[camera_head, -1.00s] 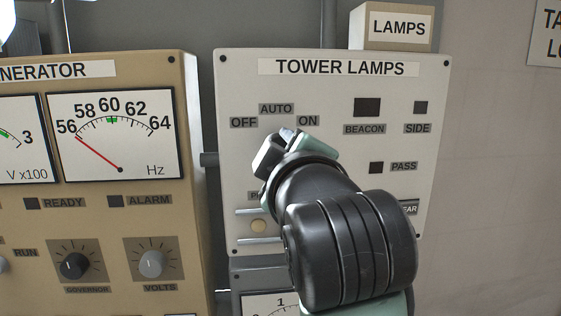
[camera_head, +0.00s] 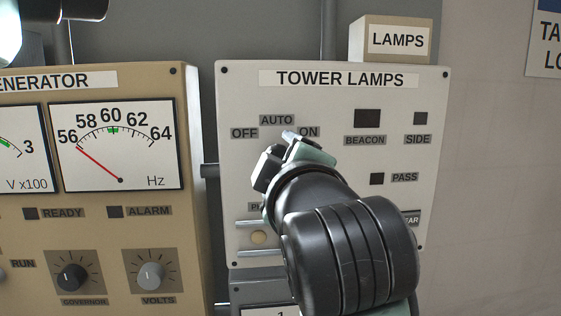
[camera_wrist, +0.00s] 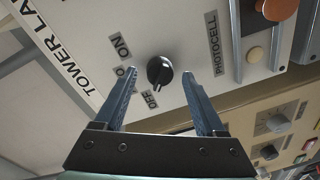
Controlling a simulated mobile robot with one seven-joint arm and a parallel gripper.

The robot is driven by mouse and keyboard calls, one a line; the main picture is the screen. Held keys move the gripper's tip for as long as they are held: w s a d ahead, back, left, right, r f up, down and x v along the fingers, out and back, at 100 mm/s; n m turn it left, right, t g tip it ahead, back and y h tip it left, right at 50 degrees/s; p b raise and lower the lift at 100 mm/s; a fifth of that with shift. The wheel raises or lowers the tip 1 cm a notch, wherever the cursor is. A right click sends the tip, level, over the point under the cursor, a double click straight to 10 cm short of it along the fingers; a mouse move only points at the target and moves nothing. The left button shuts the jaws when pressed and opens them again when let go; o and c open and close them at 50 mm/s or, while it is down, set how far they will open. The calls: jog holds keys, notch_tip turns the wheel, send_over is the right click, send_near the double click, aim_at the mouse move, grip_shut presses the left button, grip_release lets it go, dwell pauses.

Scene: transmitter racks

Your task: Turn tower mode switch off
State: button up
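The tower mode switch is a round black knob (camera_wrist: 160,71) on the pale TOWER LAMPS panel (camera_head: 340,100). In the wrist view its light pointer mark faces the OFF label (camera_wrist: 152,101). The ON label (camera_wrist: 120,46) is clear there, while one finger partly covers the AUTO label. My gripper (camera_wrist: 160,74) is open, with one blue finger on each side of the knob and a visible gap on both sides. I cannot tell how far the fingertips are from the panel. In the head view my gripper (camera_head: 292,148) hides the knob, below the AUTO label (camera_head: 277,119).
The tan generator panel (camera_head: 120,235) with meters and knobs stands on the left. A LAMPS box (camera_head: 398,40) sits on top of the panel. A PHOTOCELL label (camera_wrist: 214,43) and metal guard bars lie beside the right finger in the wrist view.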

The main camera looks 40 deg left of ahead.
jog(key=b+v, duration=0.3)
jog(key=v, duration=1)
jog(key=shift+b, duration=0.4)
jog(key=w+d+r+m+t+h, duration=0.3)
jog(key=w+d+r+m+t, duration=0.25)
jog(key=d+m+t, duration=0.55)
jog(key=s+d+r+m+t+h, duration=0.2)
jog(key=d+m+t+h, duration=0.3)
jog(key=d+m+h, duration=0.4)
jog(key=s+m+h, duration=0.1)
jog(key=m, duration=0.2)
jog(key=shift+t+h, duration=0.3)
jog(key=shift+h, duration=0.1)
